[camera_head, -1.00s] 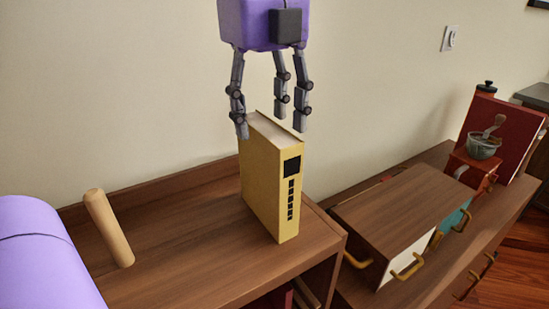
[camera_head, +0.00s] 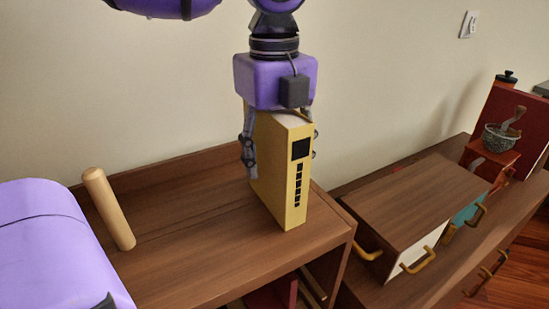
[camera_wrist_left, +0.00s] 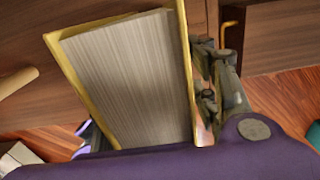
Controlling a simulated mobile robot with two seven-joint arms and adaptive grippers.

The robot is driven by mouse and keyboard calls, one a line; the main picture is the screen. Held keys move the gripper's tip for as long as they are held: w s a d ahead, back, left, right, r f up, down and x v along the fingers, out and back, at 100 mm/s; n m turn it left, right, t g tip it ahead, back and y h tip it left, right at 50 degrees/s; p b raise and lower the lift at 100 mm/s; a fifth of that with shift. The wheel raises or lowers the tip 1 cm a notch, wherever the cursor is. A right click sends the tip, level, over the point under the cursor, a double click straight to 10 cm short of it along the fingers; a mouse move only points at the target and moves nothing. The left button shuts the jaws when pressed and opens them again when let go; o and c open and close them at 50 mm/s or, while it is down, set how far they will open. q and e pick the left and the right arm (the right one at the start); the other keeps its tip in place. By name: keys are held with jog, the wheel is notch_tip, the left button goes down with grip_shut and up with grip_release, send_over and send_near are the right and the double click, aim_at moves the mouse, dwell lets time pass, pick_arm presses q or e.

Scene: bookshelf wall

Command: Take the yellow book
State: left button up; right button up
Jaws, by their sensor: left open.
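The yellow book (camera_head: 270,165) stands upright on the wooden shelf top, with its spine, marked by a black square and several small dark marks, facing right and forward. My left gripper (camera_head: 282,165) is above it, pointing down, with its fingers on both sides of the book's upper part. In the left wrist view the book's pale page block (camera_wrist_left: 130,75) and yellow cover edges lie between the open fingers. Fingers show close beside the right cover; whether they touch is unclear. The far fingers are partly hidden by the book. My right gripper is not in view.
A wooden cylinder (camera_head: 109,210) stands tilted to the left of the book on the shelf top (camera_head: 190,255). To the right is a lower cabinet block (camera_head: 420,200) with gold handles. A mortar (camera_head: 500,137) and a red book (camera_head: 520,120) are farther right.

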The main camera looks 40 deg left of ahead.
pick_arm(q)
grip_shut()
dwell(0.3)
jog(key=shift+w+r, duration=0.1)
jog(key=shift+r, duration=0.05)
